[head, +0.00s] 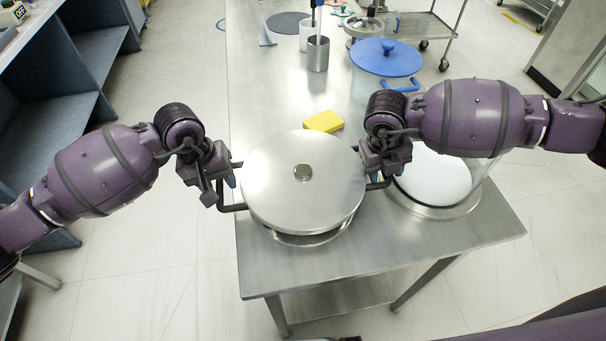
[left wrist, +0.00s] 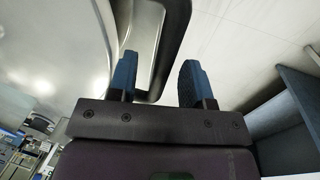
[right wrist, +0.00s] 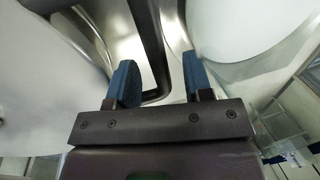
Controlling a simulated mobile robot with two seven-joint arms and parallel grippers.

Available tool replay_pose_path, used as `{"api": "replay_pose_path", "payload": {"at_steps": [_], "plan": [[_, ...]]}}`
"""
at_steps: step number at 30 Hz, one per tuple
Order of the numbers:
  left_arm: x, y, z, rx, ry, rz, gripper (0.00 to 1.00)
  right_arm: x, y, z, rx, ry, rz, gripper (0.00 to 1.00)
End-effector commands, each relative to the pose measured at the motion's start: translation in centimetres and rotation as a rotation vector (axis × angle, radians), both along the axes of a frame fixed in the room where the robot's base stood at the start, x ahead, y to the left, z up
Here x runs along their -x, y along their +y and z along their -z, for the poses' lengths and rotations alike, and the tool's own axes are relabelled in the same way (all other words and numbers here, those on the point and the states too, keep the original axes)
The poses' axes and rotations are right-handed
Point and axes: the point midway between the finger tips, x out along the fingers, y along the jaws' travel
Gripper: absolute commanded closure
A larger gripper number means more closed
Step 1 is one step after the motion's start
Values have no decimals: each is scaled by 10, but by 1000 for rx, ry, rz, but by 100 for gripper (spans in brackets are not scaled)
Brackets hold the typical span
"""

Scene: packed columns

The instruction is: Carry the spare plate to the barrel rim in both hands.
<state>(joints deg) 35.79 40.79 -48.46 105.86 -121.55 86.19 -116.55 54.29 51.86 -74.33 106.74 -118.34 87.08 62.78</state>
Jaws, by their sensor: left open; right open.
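The spare plate (head: 285,205) is a round steel disc with a small knob at its centre and a dark bar handle on each side. It sits near the table's front left, above a steel ring that shows under its front edge. My left gripper (head: 221,187) is open at the left handle (left wrist: 162,55), which passes between its fingers. My right gripper (head: 381,172) is open at the right handle (right wrist: 150,45), which lies between its fingers. The clear barrel (head: 483,180) with white contents stands right of the plate, partly hidden by my right arm.
A yellow block (head: 323,121) lies behind the plate on the steel table (head: 275,85). A blue-lidded pot (head: 387,58) stands behind my right gripper. A grey-blue shelf unit (head: 60,95) is at the left. The table's front edge is close to the plate.

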Motion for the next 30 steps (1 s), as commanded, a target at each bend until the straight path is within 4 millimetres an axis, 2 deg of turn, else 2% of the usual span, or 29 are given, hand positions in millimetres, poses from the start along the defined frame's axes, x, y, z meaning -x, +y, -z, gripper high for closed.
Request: {"api": "replay_pose_path", "payload": {"at_steps": [2,9,11,30], "plan": [[0,0,0,0,0,0,57,0,0,0,0,0,0,57],[0,0,0,0,0,0,94,0,0,0,0,0,0,93],[0,0,0,-1,0,0,100,0,0,0,0,0,0,100],[0,1,0,-1,0,-1,100,0,0,0,0,0,0,100]]}}
